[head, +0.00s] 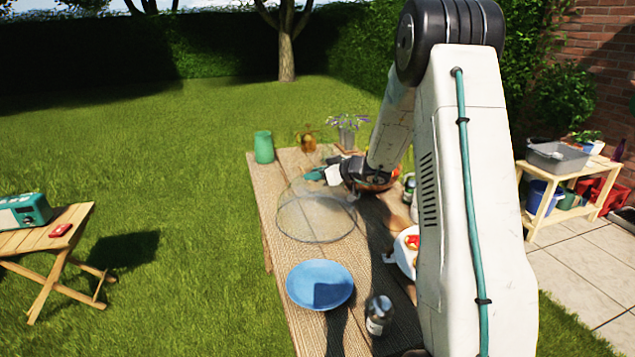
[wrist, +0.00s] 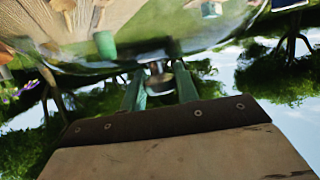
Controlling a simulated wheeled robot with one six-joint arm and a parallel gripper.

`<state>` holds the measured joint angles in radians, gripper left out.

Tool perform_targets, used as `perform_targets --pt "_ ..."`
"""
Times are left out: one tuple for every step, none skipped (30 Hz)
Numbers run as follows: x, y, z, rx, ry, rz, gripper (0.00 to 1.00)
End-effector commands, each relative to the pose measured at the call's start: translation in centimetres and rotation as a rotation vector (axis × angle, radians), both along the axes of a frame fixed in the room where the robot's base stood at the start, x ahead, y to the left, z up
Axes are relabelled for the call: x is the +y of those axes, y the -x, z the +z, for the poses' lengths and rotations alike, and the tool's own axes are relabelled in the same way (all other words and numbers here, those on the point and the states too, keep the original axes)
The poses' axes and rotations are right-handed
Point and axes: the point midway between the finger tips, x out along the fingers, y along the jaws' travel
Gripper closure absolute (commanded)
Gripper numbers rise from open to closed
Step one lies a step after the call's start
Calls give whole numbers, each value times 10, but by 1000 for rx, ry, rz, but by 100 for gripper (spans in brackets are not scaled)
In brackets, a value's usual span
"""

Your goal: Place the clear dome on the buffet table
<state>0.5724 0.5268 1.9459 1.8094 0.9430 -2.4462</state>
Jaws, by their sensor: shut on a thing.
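The clear dome (head: 303,222) hangs from or rests under my gripper over the left middle of the long wooden buffet table (head: 267,190). My gripper (head: 322,173) is shut on the knob at the dome's top. In the wrist view, the two green fingers of my gripper (wrist: 160,85) pinch the small metallic knob (wrist: 158,81), and the curved glass of the dome (wrist: 215,40) spreads beyond them. The dome looks about upright in the head view. I cannot tell whether its rim touches the table.
A blue plate (head: 320,285) and a dark jar (head: 379,315) stand nearer on the table. A green cup (head: 264,147), an amber vessel (head: 308,140) and a potted plant (head: 347,133) stand at the far end. A white plate with food (head: 408,258) is partly hidden by my arm.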

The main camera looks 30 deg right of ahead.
Motion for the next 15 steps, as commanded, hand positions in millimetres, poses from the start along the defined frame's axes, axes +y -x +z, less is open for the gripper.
perform_targets --pt "0 0 -9 2 -2 0 100" --pt "0 0 -13 2 -2 0 100" --pt "-1 0 -19 2 -2 0 100" --pt "-1 0 -22 1 -3 -1 100" --pt "-1 0 -24 1 -1 -2 100" --pt "-1 0 -25 -1 -1 -1 100" --pt "-1 0 -25 -1 -1 -1 100" --pt "-1 0 -24 -1 0 -1 100" --pt "-1 0 -24 -1 0 -1 100" --pt "-1 0 -24 -1 0 -1 100" --pt "-1 0 -24 -1 0 -1 100" --pt "-1 0 -24 -1 0 -1 100" --pt "-1 0 -25 -1 0 -1 100" --pt "-1 0 -25 -1 -1 -1 100" --pt "-1 0 -26 0 -1 -1 100"
